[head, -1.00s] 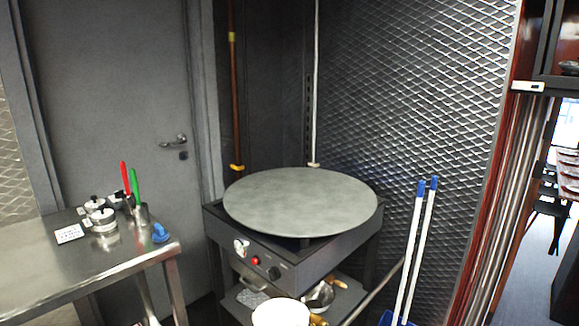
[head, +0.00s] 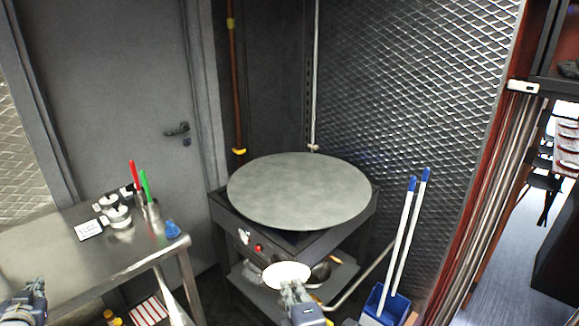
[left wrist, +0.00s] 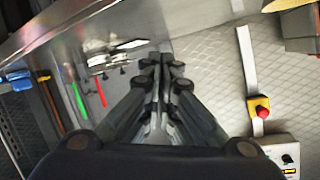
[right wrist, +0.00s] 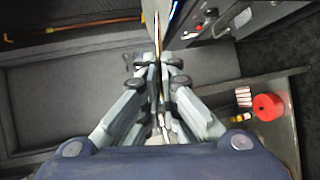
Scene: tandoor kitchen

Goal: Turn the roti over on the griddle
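The griddle (head: 300,190) is a large grey round plate on a dark stand with knobs. No roti shows on its plate. A pale flat disc, apparently the roti (head: 287,273), is in front of and below the griddle in the head view. My right gripper (head: 291,289) is at its near edge. In the right wrist view, the fingers (right wrist: 157,68) close on a thin, pale edge-on thing, which fits the disc. My left gripper (head: 36,288) is low at the left, over the steel table's front. In the left wrist view its fingers (left wrist: 162,66) are together and empty.
The steel table (head: 130,262) at the left holds small canisters (head: 118,216), red- and green-handled tools (head: 145,188) and a blue item (head: 172,229). A bowl (head: 320,274) sits on the shelf under the griddle. Blue-tipped poles (head: 402,240) stand in a blue bin at the right.

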